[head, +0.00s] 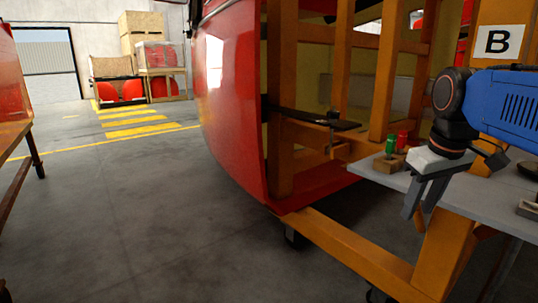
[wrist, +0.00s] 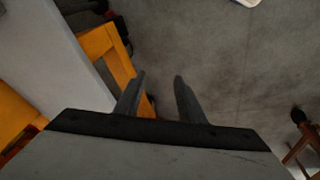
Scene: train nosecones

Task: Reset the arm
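My gripper (head: 421,208) points down at the left end of a grey shelf in the head view. Its two dark fingers are spread, with a gap between them. The wrist view also shows the fingers (wrist: 160,80) apart, with only floor and part of an orange frame behind them. Nothing shows between them. My blue arm comes in from the right in the head view.
The grey shelf (head: 480,196) holds a wooden block with a green item (head: 391,146) and a red item (head: 402,139). A red nosecone (head: 232,100) on an orange frame (head: 350,247) stands beside it. Open grey floor (head: 130,200) lies left, with a table (head: 14,100) at the far left.

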